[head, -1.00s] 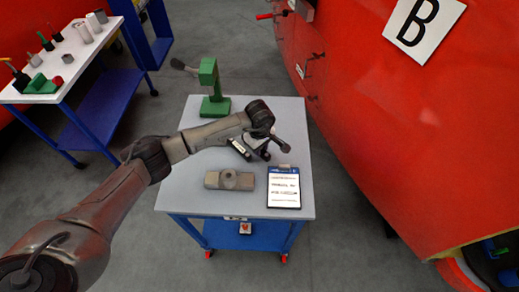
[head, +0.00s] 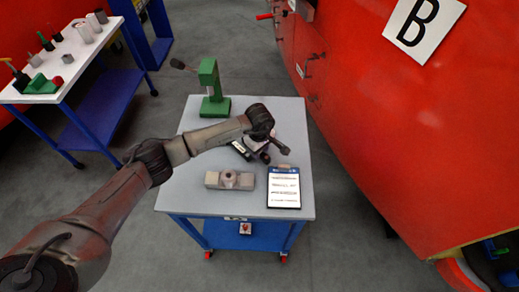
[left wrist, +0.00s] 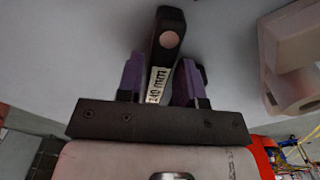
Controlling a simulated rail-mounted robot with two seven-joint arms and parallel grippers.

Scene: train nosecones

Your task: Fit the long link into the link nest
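The long link is a dark bar with a round hole near its end and a white "240 mm" label. In the head view, the dark link (head: 240,150) shows low over the table, partly hidden by my left wrist. A grey block with a round boss (head: 230,180) lies in front of it; I cannot tell whether it is the link nest. My right gripper is out of view.
The grey-topped table (head: 185,195) also bears a clipboard (head: 284,187) at the right and a green press (head: 213,90) at the back. A pale part (left wrist: 293,60) is close at the right in the wrist view. The red train nose (head: 410,130) stands right of the table.

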